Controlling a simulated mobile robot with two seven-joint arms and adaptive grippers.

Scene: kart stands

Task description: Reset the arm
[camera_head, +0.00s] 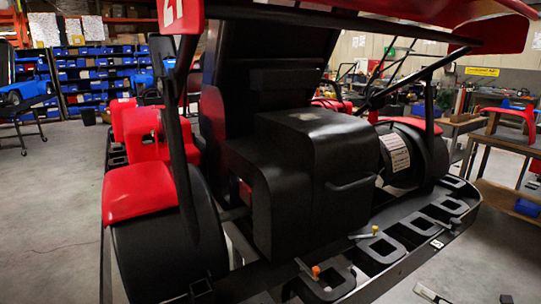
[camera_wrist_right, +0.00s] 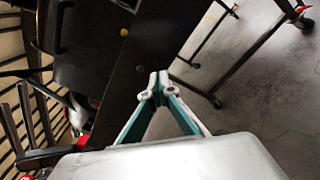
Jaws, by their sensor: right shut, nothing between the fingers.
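My right gripper shows in the right wrist view (camera_wrist_right: 157,80), with its two teal-and-grey fingers meeting at the tips and nothing between them. A small pale part at the bottom right edge of the head view (camera_head: 432,294) looks like its tip, beside the kart stand's frame. The rest of my right arm is out of the head view. I cannot make out my left gripper in either view.
A kart with a black body (camera_head: 310,180) and red fenders (camera_head: 140,192) fills the middle. Its black frame (camera_head: 400,262) has small orange and yellow knobs. A workbench (camera_head: 510,146) stands at right, blue bin shelves (camera_head: 95,75) behind. Grey floor is clear at left (camera_head: 50,210).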

